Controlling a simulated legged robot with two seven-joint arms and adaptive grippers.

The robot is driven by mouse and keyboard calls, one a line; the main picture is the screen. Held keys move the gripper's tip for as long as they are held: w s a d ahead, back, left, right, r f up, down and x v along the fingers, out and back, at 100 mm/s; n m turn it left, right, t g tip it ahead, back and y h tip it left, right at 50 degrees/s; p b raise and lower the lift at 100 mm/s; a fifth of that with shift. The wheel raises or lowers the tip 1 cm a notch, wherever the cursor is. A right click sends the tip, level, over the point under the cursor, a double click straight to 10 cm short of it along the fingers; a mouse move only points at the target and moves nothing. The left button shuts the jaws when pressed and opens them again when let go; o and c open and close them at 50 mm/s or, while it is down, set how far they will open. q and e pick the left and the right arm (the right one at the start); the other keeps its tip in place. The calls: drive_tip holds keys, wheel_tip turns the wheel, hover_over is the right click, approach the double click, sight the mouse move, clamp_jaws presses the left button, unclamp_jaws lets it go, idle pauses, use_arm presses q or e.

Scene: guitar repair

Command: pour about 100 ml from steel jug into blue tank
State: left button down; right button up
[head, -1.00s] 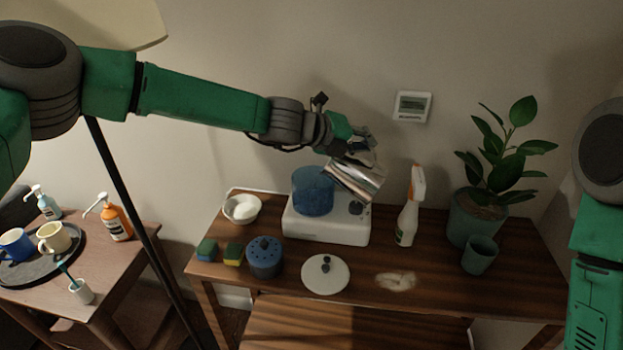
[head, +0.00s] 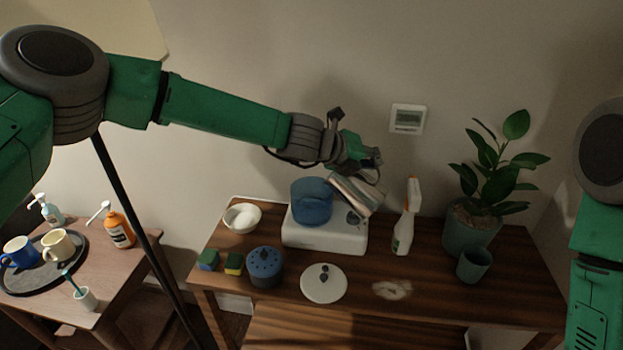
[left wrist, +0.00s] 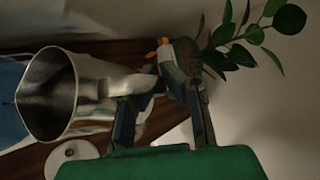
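The steel jug (head: 352,194) is tilted, with its mouth toward the blue tank (head: 312,203), just right of the tank's upper rim. My left gripper (head: 368,166) is shut on the jug's handle side. In the left wrist view the jug (left wrist: 88,95) shows its dark open mouth facing left, with part of the blue tank (left wrist: 10,112) at the left edge. The gripper fingers (left wrist: 160,108) are around the handle area. No stream of liquid is visible, and the liquid level cannot be seen. My right gripper is out of view.
The tank stands on a white machine base (head: 325,238). A spray bottle (head: 405,222), a plant (head: 490,185) and a teal cup (head: 474,265) are to the right. A white lid (head: 323,284), a blue perforated pot (head: 264,267), sponges (head: 233,263) and a white bowl (head: 242,217) lie in front and left.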

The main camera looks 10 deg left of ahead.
use_arm(q)
drive_tip(key=shift+s+d+r+y, duration=0.15)
drive_tip(key=shift+d+y, duration=0.15)
drive_tip(key=shift+d, duration=0.15)
drive_tip(key=shift+s+d+f+m, duration=0.1)
drive_tip(key=shift+d+f+m, duration=0.15)
drive_tip(key=shift+f+m, duration=0.1)
drive_tip(key=shift+d+f+y+p, duration=0.1)
drive_tip(key=shift+f+y+p, duration=0.4)
drive_tip(key=shift+f, duration=0.15)
drive_tip(key=shift+m, duration=0.25)
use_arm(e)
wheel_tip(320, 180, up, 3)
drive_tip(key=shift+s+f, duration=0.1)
use_arm(q)
drive_tip(key=shift+d, duration=0.2)
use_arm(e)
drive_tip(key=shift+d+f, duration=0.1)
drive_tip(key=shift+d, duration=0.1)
use_arm(q)
drive_tip(key=shift+a, duration=0.2)
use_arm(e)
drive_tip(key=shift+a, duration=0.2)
use_arm(q)
drive_tip(key=shift+d, duration=0.1)
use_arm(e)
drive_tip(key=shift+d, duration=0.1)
use_arm(q)
drive_tip(key=shift+p, duration=0.3)
